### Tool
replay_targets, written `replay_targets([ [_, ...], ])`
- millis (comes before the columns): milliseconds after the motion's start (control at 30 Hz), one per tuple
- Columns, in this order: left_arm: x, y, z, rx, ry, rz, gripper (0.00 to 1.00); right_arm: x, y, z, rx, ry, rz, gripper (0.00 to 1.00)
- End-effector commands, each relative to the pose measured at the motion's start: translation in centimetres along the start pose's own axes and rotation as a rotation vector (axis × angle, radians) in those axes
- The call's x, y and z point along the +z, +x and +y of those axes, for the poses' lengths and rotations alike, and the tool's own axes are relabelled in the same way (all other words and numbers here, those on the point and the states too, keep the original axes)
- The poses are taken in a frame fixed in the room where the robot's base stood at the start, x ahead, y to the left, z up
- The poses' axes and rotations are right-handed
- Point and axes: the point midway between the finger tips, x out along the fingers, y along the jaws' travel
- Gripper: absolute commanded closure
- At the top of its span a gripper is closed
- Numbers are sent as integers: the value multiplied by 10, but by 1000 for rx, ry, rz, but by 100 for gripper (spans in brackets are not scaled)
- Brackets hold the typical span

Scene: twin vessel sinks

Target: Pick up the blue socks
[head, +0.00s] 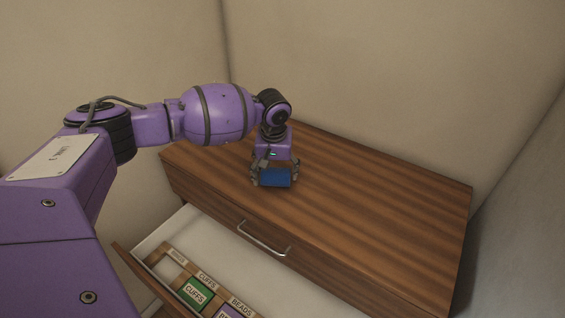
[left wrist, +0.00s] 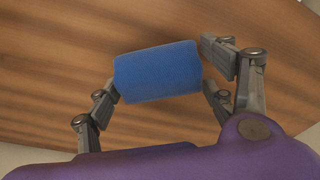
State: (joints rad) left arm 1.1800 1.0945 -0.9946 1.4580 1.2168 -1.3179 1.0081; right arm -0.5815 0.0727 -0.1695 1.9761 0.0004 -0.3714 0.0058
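The blue socks (head: 276,178) show as a small, smooth blue bundle at the left part of the dresser top. My left gripper (head: 275,174) points down at them from above, with fingers on both sides. In the left wrist view the blue socks (left wrist: 158,72) lie between the fingertips of my left gripper (left wrist: 160,88). The left and right fingers meet their sides, so the gripper looks shut on them. I cannot tell whether they touch the wood or hang just above it. My right gripper is not in view.
The wooden dresser top (head: 390,210) is otherwise bare. Its drawer (head: 190,232) stands open in front, with a divided tray holding a green item (head: 195,293) and labels reading "CUFFS" and "BEADS". Walls close in behind.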

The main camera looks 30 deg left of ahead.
Motion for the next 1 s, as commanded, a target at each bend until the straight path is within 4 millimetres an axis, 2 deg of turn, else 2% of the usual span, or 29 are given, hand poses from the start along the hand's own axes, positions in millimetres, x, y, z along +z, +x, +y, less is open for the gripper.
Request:
replay_targets([
  [33,0,0,0,0,0,-1,37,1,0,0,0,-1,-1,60],
  [200,0,0,0,0,0,-1,58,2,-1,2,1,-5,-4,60],
  [567,-1,-6,0,1,0,1,58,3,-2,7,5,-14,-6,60],
  [767,-6,-32,0,2,0,4,58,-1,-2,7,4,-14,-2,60],
  [1000,29,-95,-4,4,4,8,58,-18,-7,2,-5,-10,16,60],
])
